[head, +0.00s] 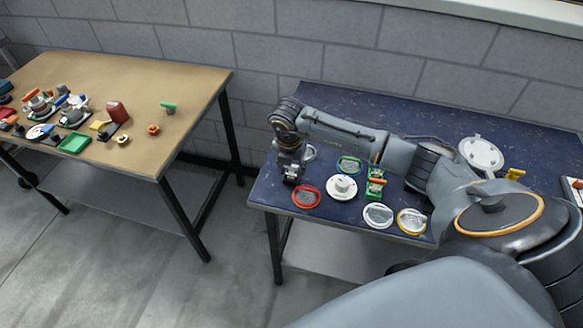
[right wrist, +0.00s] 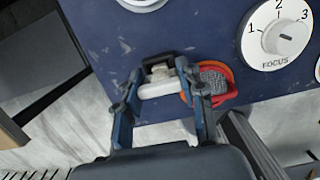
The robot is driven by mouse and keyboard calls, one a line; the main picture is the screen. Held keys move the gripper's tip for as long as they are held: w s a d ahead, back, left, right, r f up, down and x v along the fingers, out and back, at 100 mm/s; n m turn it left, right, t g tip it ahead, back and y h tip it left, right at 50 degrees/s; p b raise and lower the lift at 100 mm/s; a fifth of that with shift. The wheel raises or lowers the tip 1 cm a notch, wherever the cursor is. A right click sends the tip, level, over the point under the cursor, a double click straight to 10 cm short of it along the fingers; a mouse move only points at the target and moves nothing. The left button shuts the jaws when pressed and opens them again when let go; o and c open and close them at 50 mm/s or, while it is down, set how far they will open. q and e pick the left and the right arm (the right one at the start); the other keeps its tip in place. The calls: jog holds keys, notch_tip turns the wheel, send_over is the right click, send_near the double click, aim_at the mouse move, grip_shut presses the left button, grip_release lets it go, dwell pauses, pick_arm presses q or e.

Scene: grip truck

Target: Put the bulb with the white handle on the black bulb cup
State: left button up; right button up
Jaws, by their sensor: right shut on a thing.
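My right gripper (head: 292,176) is at the front left corner of the dark blue table. In the right wrist view its blue fingers (right wrist: 161,103) are closed around a white handle (right wrist: 158,90). A small dark piece with a pale glint (right wrist: 160,71) adjoins the far side of the handle. I cannot tell whether this is the bulb's own part or the black bulb cup. The glass of the bulb does not show clearly. No separate black bulb cup can be made out. My left gripper is not in view.
A red ring with grey mesh (head: 306,196) lies right beside the gripper. A white FOCUS dial (head: 342,187) is further right. A green ring (head: 349,164), a yellow ring (head: 412,220) and a white round plate (head: 480,153) are also there. A wooden table (head: 150,75) with several parts stands left.

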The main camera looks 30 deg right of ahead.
jog(key=shift+f, duration=0.1)
dwell(0.6)
jog(key=o, duration=1.6)
jog(key=shift+r+p, duration=2.5)
jog(key=shift+r, duration=1.25)
